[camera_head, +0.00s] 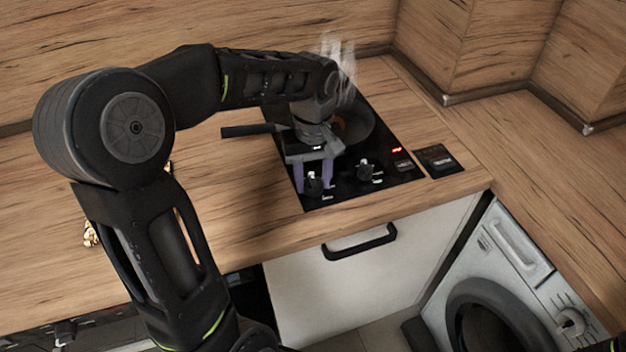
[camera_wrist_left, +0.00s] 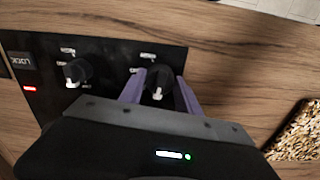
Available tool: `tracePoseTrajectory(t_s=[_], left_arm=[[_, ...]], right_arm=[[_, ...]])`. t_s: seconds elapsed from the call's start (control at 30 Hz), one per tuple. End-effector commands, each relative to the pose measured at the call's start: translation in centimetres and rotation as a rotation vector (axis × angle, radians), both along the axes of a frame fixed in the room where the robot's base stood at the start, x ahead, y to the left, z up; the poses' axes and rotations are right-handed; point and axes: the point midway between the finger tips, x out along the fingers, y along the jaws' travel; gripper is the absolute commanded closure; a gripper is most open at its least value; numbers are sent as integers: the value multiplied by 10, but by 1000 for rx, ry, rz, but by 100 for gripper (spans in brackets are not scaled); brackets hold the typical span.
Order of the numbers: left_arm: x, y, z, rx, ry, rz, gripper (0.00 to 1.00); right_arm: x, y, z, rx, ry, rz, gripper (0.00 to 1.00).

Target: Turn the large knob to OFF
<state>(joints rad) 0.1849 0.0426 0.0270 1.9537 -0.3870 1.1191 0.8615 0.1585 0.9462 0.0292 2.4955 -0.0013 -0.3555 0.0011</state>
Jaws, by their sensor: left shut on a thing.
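The black hob (camera_head: 345,187) has two dark knobs along its front edge. My left gripper (camera_head: 314,177) reaches down over the left one in the head view, with its purple fingers on either side of that knob (camera_head: 313,186). In the left wrist view the gripper (camera_wrist_left: 160,88) is shut on this knob (camera_wrist_left: 158,80), whose white mark faces the gripper body. The other knob (camera_head: 364,169) stands free; it also shows in the left wrist view (camera_wrist_left: 77,72). The two look similar in size. The labels are too small to read. My right gripper is out of view.
A dark pan (camera_head: 363,126) sits on the hob behind the gripper, with steam (camera_head: 338,62) above and its handle (camera_head: 250,130) pointing left. A red light (camera_head: 397,150) glows near the LOCK panel (camera_head: 440,160).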

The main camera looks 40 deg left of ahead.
Motion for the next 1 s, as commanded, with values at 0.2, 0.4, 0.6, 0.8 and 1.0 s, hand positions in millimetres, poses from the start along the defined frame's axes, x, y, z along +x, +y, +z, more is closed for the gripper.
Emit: tracePoseTrajectory(t_s=[0.2,0.4,0.6,0.8,1.0], left_arm=[[0,0,0,0,-1,94,100],[0,0,0,0,-1,126,100],[0,0,0,0,-1,129,100],[0,0,0,0,-1,128,56],[0,0,0,1,-1,127,39]], right_arm=[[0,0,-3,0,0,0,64],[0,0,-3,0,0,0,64],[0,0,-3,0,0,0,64],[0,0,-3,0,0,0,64],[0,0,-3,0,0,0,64]])
